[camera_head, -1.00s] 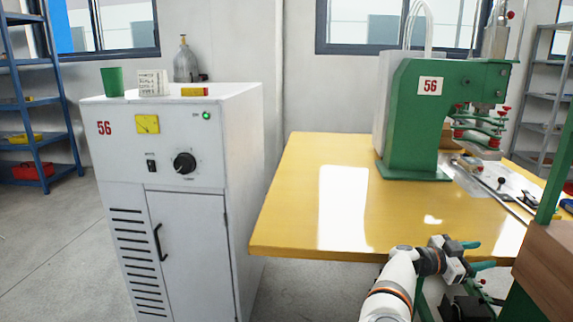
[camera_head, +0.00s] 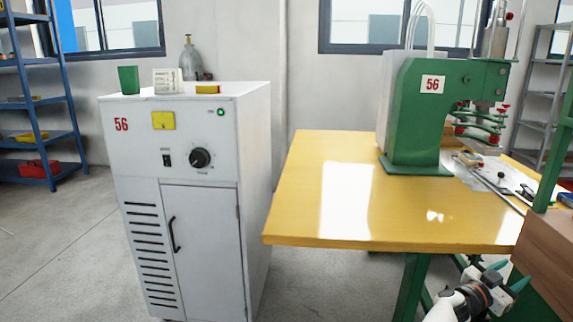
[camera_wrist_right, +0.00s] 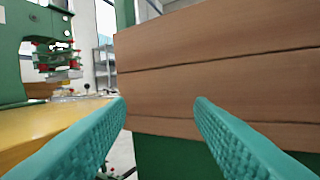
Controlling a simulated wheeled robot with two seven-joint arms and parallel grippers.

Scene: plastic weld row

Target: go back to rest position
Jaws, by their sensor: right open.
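My right gripper (camera_head: 498,272) is at the bottom right of the head view, low in front of the yellow table's front edge. Its green fingers are apart and nothing is between them. In the right wrist view the two textured green fingers (camera_wrist_right: 160,108) are spread, with brown wooden boards (camera_wrist_right: 215,70) beyond them. They look apart from the boards. My left gripper and arm are in neither view.
The yellow table (camera_head: 300,200) bears a green press (camera_head: 415,125) marked 56. A white cabinet (camera_head: 205,240) stands to its left, with a green cup (camera_head: 128,80) on top. Brown boards (camera_head: 550,250) stand close right of my right gripper. Floor (camera_head: 330,290) before the table is clear.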

